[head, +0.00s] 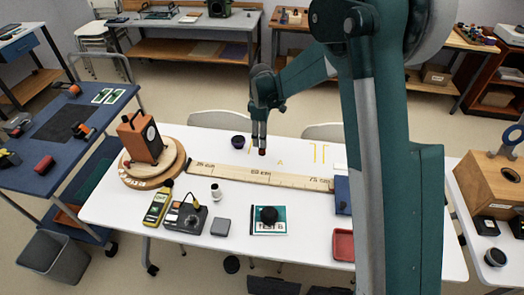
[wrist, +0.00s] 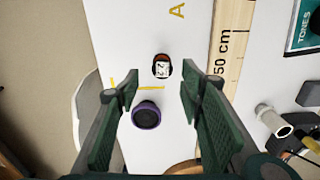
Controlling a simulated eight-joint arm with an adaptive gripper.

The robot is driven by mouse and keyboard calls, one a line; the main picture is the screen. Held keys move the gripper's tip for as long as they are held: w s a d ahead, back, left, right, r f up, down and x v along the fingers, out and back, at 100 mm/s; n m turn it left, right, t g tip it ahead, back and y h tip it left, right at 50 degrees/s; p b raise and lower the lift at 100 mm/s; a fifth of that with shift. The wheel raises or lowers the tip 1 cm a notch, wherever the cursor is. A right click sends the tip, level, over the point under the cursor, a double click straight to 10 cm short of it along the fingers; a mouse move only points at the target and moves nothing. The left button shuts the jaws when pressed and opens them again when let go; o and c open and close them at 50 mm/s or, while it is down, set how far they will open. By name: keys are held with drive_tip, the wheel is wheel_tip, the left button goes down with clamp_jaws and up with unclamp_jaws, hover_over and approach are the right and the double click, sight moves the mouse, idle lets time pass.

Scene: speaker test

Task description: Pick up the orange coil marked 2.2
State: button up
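A small orange-red coil with a white label (wrist: 161,67) stands on the white table in the wrist view. The label's print is small and turned, and seems to read 2.2. In the head view only a reddish bit of the coil (head: 263,152) shows below my fingers. My gripper (wrist: 159,80) is open, its two green fingers spread to either side of the coil's line, with nothing between the pads. In the head view my gripper (head: 259,147) points down above the table's back half. I cannot tell the exact height left between fingertips and coil.
A dark purple-rimmed round thing (wrist: 146,116) stands close to the coil, also in the head view (head: 238,142). A wooden ruler (head: 260,177) lies in front. An orange speaker (head: 139,137) on a round wooden base stands left. Yellow marks (head: 318,153) lie right.

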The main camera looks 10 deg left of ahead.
sight(262, 151)
drive_tip(key=shift+f, duration=1.05)
drive_tip(key=shift+f, duration=0.1)
drive_tip(key=shift+s+d+f+b, duration=0.15)
drive_tip(key=shift+f+b, duration=0.65)
drive_tip(key=shift+f, duration=1.7)
drive_tip(key=shift+c, duration=0.6)
drive_tip(key=c, duration=0.9)
